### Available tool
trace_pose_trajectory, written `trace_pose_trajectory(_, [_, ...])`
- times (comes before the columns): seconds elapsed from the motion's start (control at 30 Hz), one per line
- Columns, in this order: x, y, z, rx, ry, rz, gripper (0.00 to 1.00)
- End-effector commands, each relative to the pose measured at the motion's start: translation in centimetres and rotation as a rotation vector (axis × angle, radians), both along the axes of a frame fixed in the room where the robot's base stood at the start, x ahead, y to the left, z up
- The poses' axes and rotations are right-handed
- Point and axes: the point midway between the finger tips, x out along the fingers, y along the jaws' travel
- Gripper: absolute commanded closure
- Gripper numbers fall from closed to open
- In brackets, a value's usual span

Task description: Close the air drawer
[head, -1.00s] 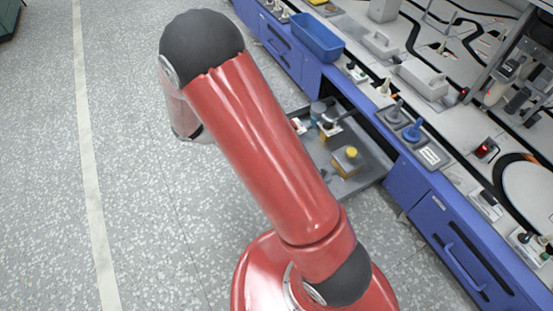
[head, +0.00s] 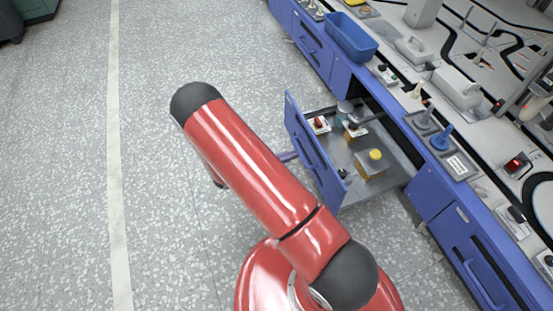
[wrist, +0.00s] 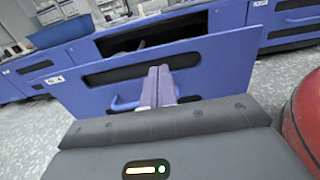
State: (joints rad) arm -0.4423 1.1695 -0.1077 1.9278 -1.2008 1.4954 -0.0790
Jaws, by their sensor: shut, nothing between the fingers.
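The open drawer shows its blue front (head: 308,143) and grey inside (head: 397,172) in the head view, pulled well out of the bench. In the wrist view its front panel (wrist: 215,65) fills the middle, with a dark slot and a blue bar handle (wrist: 122,104). A small label on its left is too small to read. My gripper (wrist: 160,72) is shut and empty, its fingers pointing at the panel by the handle. Its fingertips (head: 290,156) also show in the head view, close to the outside of the front. I cannot tell whether they touch it.
The drawer holds a box with a yellow top (head: 372,163) and several small items. A blue bin (head: 351,38) and instruments stand on the bench top. Closed blue drawers (head: 470,255) flank the opening. The speckled floor (head: 160,180) on the left is clear.

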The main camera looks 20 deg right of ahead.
Motion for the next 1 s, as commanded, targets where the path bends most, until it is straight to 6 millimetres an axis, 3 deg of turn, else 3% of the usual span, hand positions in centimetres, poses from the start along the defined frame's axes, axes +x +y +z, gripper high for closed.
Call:
trace_pose_trajectory(0.1, [0.0,-2.6,0.0,-0.001,0.001,-0.006,1.00])
trace_pose_trajectory(0.33, [0.1,-6.0,0.0,0.000,0.000,-0.003,1.00])
trace_pose_trajectory(1.0, [0.2,-7.7,0.0,-0.001,0.000,-0.002,1.00])
